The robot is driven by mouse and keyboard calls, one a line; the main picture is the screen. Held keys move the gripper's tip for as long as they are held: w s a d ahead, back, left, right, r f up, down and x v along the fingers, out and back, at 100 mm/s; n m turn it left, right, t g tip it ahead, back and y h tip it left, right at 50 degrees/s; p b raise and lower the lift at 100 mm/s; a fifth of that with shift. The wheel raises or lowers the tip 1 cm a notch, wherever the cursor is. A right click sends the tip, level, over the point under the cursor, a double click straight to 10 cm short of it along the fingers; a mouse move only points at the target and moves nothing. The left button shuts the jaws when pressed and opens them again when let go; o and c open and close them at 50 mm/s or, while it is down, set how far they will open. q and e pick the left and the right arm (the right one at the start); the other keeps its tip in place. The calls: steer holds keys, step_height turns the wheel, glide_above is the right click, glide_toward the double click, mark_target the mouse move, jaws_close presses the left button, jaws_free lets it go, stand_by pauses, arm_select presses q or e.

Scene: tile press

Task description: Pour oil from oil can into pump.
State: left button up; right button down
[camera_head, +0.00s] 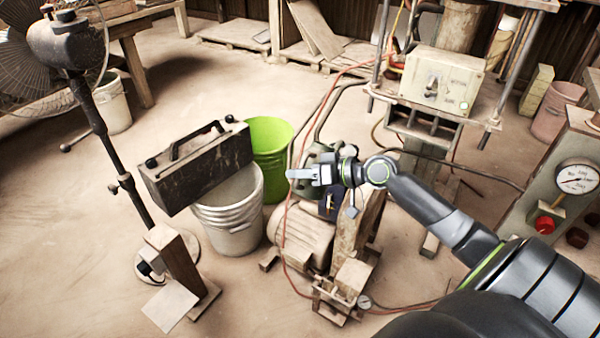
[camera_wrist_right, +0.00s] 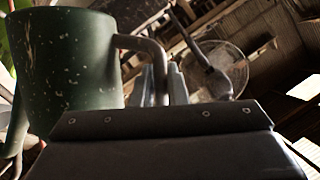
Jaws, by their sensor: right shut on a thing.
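The oil can is dark green with chipped paint. It fills the left of the right wrist view (camera_wrist_right: 68,65) and shows partly behind my gripper in the head view (camera_head: 316,156). My right gripper (camera_head: 300,174) is shut on the can's handle (camera_wrist_right: 152,50), holding the can above the floor. It looks roughly upright in the head view; its spout is hard to make out. The brownish machine with a ribbed motor (camera_head: 304,236), which seems to be the pump, stands below the gripper. Its upper part is partly hidden by my gripper and the can. My left gripper is not in view.
Red hoses run around the pump. A press with a control box (camera_head: 440,80) stands behind; a gauge cabinet (camera_head: 560,170) stands right.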

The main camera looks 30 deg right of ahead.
mark_target(304, 158)
steer(key=shift+r, duration=0.25)
stand_by(0.3)
steer(key=shift+w+d+r+m+y+p, duration=0.1)
steer(key=shift+d+r+m+y+p, duration=0.15)
steer(key=shift+r, duration=0.25)
steer(key=shift+w+d+r+m+y+p, duration=0.15)
steer(key=shift+r+p, duration=0.15)
steer(key=shift+r, duration=0.2)
steer(key=shift+r, duration=0.15)
stand_by(0.6)
steer(key=shift+d+r, duration=0.2)
steer(key=shift+r, duration=0.25)
stand_by(0.8)
steer(key=shift+w+d+r+m+p, duration=0.1)
steer(key=shift+d+r+m+p, duration=0.05)
steer(key=shift+r+m+p, duration=0.2)
steer(key=shift+d+r, duration=0.1)
steer(key=shift+r, duration=0.1)
steer(key=shift+d+r, duration=0.1)
steer(key=shift+r, duration=0.05)
stand_by(0.6)
steer(key=shift+w+d+r+m+y, duration=0.2)
steer(key=shift+r+m+y, duration=0.1)
steer(key=shift+r, duration=0.1)
